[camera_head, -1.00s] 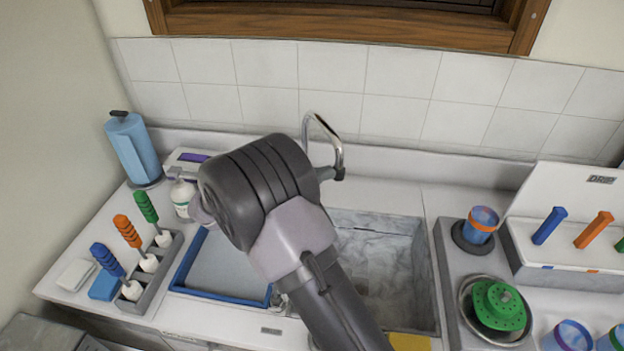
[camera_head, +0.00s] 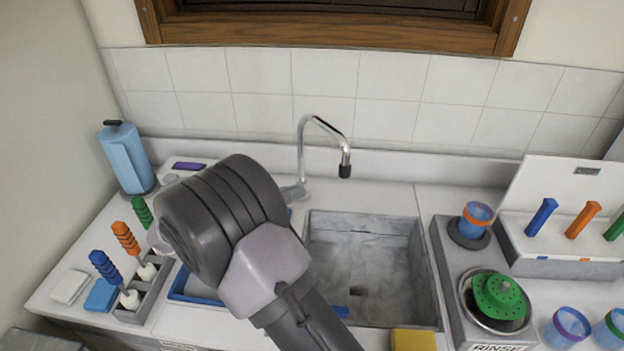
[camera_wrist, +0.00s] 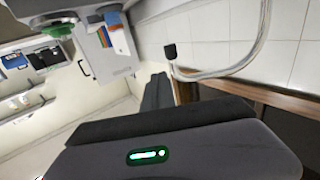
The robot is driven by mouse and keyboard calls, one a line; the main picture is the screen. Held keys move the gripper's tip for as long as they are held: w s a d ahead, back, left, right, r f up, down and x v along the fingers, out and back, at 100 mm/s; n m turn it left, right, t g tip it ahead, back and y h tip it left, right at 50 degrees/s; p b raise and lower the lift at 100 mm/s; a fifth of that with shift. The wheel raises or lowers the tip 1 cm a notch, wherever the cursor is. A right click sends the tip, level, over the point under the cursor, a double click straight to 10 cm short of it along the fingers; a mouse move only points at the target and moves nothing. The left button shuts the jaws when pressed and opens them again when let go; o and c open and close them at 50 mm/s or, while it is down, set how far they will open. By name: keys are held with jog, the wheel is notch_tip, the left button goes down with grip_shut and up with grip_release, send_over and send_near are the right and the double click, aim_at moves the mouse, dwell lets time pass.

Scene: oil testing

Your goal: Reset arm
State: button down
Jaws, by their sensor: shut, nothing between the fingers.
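My arm rises from the bottom of the head view and bends at a large dark joint over the left side of the sink. The end of my arm is hidden behind that joint in the head view. In the wrist view my gripper (camera_wrist: 165,88) shows as dark fingers beyond a dark housing with a lit green light. It is shut with nothing between the fingers, and it touches nothing that I can see.
The sink (camera_head: 425,270) has a tap (camera_head: 302,150) behind it. A brush rack (camera_head: 135,313) and blue paper roll (camera_head: 128,160) stand left. A cup (camera_head: 475,220), green strainer (camera_head: 499,298) and tool holder (camera_head: 540,265) stand right. A yellow sponge (camera_head: 412,341) lies in front.

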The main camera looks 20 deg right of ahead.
jog(key=s+d+n+g+y+b, duration=0.1)
jog(key=s+d+n+g+y, duration=0.2)
jog(key=s, duration=0.5)
jog(key=s+d+n+g+y+b, duration=0.2)
jog(key=s+d+n+y, duration=0.1)
jog(key=s+d+y, duration=0.3)
jog(key=s+a+f+n+t+y+b, duration=0.1)
jog(key=s+a+n+t+y, duration=0.4)
jog(key=s+a+y, duration=0.5)
jog(key=shift+s+f+t+y+b, duration=0.15)
jog(key=shift+s+t+y+b, duration=0.15)
jog(key=shift+s+t+b, duration=0.75)
